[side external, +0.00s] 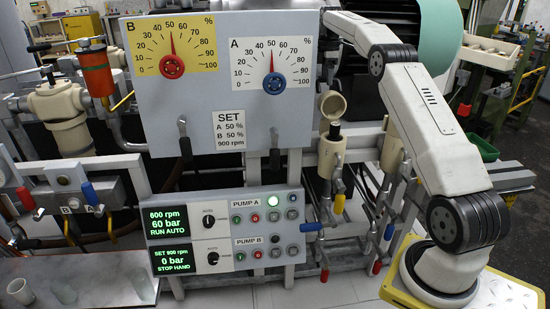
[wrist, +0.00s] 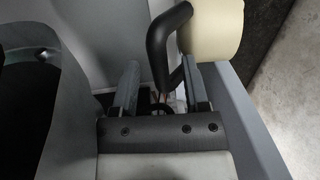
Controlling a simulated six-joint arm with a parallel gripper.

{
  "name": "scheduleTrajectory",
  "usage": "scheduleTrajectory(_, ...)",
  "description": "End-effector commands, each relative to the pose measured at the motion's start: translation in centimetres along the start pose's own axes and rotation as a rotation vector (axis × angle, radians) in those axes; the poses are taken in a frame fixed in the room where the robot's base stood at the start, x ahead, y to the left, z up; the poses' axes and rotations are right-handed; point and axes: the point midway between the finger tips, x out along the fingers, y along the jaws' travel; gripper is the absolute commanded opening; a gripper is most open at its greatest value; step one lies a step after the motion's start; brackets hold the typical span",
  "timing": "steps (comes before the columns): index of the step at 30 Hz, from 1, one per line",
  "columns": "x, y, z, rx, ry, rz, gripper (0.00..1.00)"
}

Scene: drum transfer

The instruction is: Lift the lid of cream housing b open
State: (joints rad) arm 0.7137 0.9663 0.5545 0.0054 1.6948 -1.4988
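In the wrist view my gripper (wrist: 161,72) is open, its two grey fingers apart. A black curved handle (wrist: 157,45) comes down between the fingers; I cannot tell whether either finger touches it. A cream rounded part (wrist: 212,25) sits beside the handle at the top, partly cut off by the frame. In the side view a cream housing (side external: 330,157) stands right of the grey panel, with a round cream lid (side external: 333,105) tilted up above it. Another cream housing (side external: 60,120) stands at far left. No readable label shows which is b. My gripper cannot be made out in the side view.
The grey dial panel (side external: 222,125) fills the middle and hides what is behind it. The pump control box (side external: 225,230) is below. Pipes and coloured lever handles crowd the right side. An orange-red cylinder (side external: 96,72) stands at left.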

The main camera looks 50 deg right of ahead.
Motion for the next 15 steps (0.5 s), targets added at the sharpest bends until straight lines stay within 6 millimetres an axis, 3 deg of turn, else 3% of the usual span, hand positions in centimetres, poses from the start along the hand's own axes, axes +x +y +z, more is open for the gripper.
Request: scheduleTrajectory(15,-0.95,0.02,0.0,0.0,0.0,0.001,0.58)
